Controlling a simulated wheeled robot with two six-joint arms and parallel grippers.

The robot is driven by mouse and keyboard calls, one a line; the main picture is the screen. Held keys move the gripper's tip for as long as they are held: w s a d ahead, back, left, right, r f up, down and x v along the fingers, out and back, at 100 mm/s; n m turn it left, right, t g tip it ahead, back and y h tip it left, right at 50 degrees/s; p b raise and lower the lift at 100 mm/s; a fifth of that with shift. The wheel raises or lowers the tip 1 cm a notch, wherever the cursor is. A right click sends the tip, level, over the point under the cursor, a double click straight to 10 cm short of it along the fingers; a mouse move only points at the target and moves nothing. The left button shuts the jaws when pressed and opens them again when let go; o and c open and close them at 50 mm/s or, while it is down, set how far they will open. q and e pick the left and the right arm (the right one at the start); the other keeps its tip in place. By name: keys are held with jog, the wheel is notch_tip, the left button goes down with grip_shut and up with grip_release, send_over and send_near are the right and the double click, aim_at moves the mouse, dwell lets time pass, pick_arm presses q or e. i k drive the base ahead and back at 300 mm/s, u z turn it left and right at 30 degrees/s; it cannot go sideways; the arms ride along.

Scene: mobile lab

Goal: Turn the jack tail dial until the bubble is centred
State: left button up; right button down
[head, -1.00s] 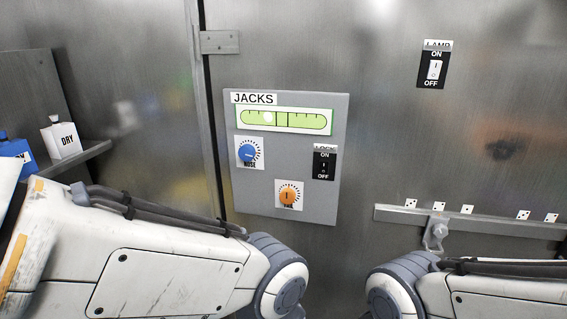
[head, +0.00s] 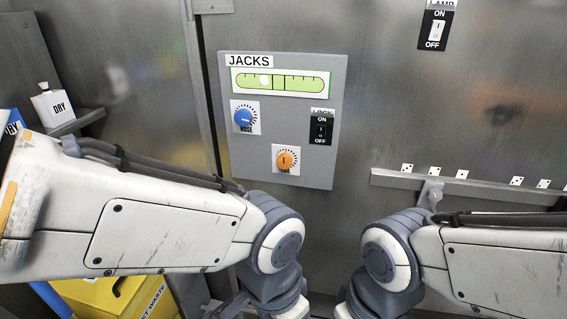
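The grey JACKS panel (head: 312,170) is on the metal wall. Its green bubble level (head: 305,84) shows a pale bubble (head: 265,81) left of the two centre lines. The orange tail dial (head: 285,160) is at the lower middle of the panel, its mark about upright. The blue nose dial (head: 244,117) is above and to its left. The black LOCK switch (head: 321,129) is at the panel's right; I cannot tell its setting. Both my arms reach in below the panel, and both grippers are below the picture, out of view.
A LAMP switch (head: 436,30) is high on the right. A metal rail (head: 470,190) juts from the wall at right. A yellow waste bin (head: 110,297) is low on the left, partly behind my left arm.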

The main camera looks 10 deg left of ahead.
aim_at(285, 161)
jog(key=u, duration=0.6)
jog(key=k, duration=1.3)
jog(key=i, duration=0.45)
jog(key=z, duration=0.7)
jog(key=i, duration=1.1)
jog(key=u, duration=0.6)
